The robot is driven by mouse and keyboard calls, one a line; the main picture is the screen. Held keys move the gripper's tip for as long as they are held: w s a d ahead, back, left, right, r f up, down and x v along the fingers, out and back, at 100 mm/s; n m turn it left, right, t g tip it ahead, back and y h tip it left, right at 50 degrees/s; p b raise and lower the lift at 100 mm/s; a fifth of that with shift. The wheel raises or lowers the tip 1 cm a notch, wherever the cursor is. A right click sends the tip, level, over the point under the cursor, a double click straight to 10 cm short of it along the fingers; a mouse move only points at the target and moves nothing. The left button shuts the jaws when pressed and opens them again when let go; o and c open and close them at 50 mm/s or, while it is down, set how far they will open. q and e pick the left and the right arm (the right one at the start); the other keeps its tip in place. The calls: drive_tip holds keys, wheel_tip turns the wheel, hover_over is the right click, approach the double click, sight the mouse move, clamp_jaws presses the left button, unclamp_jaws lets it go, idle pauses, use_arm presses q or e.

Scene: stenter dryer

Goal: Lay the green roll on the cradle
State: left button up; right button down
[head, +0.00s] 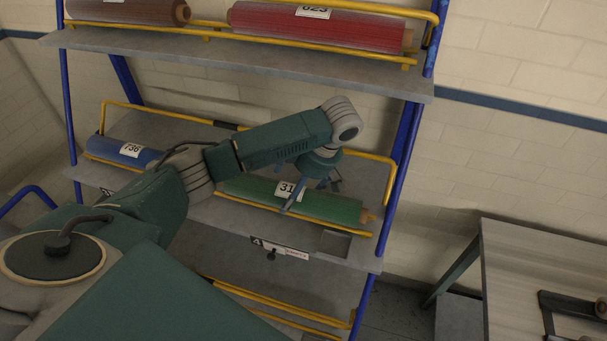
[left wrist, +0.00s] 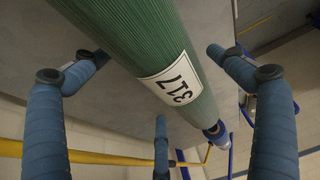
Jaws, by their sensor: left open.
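The green roll (head: 343,207) lies on the middle shelf of the rack, behind a yellow rail, with a white label near its middle. In the left wrist view the green roll (left wrist: 135,35) runs diagonally between the fingers, and its label reads 317. My left gripper (head: 312,194) is open over the roll near the label. In the left wrist view its blue fingers (left wrist: 160,105) stand apart on both sides of the roll, not closed on it. A dark frame (head: 548,304), possibly the cradle, is on the table at the right, cut off by the picture edge. My right gripper is not in view.
A blue roll (head: 107,147) lies left on the same shelf (head: 349,246). A red roll (head: 290,27) and a brown roll (head: 120,12) lie on the upper shelf. Blue posts and yellow rails frame the rack. The grey table (head: 515,265) stands at the right, with floor between.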

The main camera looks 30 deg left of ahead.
use_arm(q)
drive_tip(key=v, duration=1.1)
drive_tip(key=shift+s+d+r, duration=0.1)
drive_tip(key=shift+d+r, duration=0.05)
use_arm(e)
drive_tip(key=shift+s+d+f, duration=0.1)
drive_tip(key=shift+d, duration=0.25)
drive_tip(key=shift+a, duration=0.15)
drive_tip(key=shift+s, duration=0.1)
